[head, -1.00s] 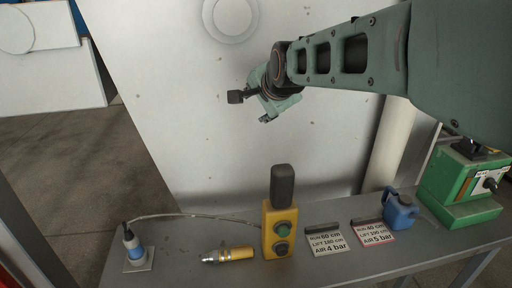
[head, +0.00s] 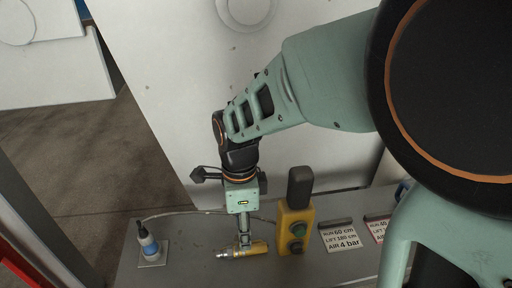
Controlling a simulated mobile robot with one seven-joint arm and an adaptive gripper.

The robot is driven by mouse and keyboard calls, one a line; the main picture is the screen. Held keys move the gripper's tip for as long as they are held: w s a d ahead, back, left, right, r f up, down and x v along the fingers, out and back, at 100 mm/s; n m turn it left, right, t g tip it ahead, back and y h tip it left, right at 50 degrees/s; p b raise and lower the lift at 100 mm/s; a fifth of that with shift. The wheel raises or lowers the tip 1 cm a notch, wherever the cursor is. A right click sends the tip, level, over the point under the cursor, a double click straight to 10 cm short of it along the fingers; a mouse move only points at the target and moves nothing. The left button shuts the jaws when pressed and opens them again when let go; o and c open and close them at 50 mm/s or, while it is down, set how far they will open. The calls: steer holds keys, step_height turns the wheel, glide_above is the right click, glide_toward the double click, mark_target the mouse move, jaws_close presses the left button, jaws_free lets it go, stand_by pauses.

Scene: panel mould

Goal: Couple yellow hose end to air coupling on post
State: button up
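The yellow hose end (head: 259,248), with a silvery metal tip pointing left, lies on the grey table. My gripper (head: 243,243) points down right over it, its fingers at the joint of yellow body and metal tip. The fingers are seen edge-on and overlap the hose end, so I cannot tell whether they are open or have closed on it. A short upright post with a blue band and dark top (head: 149,243) stands on a small pale plate at the table's left; it looks like the air coupling. A thin pale line runs from its top to the right, passing behind my gripper.
A yellow control box (head: 294,233) with green and dark buttons and a black top stands close right of the hose end. Sign plates (head: 340,238) stand farther right. A large pale panel (head: 180,70) rises behind the table. The table between post and hose end is clear.

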mark_target(231, 252)
steer(key=shift+s+a+f, duration=0.15)
steer(key=shift+f, duration=1.35)
steer(key=shift+s+a+f, duration=0.1)
steer(key=shift+s+f, duration=0.05)
steer(key=shift+f, duration=1.35)
jaws_close()
